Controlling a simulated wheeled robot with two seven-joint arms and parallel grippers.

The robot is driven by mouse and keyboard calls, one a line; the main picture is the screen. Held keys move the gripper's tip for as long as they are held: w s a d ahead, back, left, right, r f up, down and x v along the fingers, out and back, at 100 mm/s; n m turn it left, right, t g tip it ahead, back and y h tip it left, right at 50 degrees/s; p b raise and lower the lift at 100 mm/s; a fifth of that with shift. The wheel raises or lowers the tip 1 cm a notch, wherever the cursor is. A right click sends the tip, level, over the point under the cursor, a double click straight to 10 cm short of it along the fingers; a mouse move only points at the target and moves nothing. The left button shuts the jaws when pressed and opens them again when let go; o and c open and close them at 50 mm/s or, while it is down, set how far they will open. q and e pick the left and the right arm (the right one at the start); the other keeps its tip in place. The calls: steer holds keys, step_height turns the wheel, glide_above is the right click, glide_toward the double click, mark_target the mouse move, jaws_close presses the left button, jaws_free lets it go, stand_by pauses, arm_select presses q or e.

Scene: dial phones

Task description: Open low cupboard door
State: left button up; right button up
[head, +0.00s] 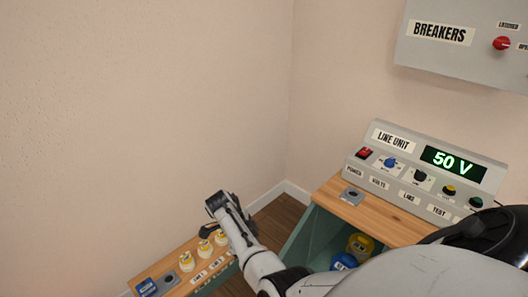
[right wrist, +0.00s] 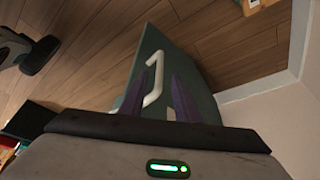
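The low cupboard (head: 299,243) is a teal box with a wooden top under the line unit. Its inside shows, with yellow (head: 360,243) and blue (head: 344,262) round items in it. In the right wrist view a teal door panel (right wrist: 190,62) with a white bar handle (right wrist: 155,72) stands out over the floor. My right gripper (right wrist: 163,78) has its dark fingers apart, with part of the handle between them; contact is unclear. In the head view this gripper (head: 220,204) is left of the cupboard. My left gripper is not in view.
The line unit (head: 425,170) reads 50 V on the cupboard top. A breakers box (head: 465,40) hangs on the wall. A low wooden bench (head: 180,266) with several yellow-topped parts is at the bottom left. Bare floor (head: 277,217) shows between bench and cupboard.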

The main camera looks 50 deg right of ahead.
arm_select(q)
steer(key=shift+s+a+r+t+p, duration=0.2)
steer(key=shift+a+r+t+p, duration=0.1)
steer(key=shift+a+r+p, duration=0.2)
arm_select(e)
steer(key=shift+v, duration=2.1)
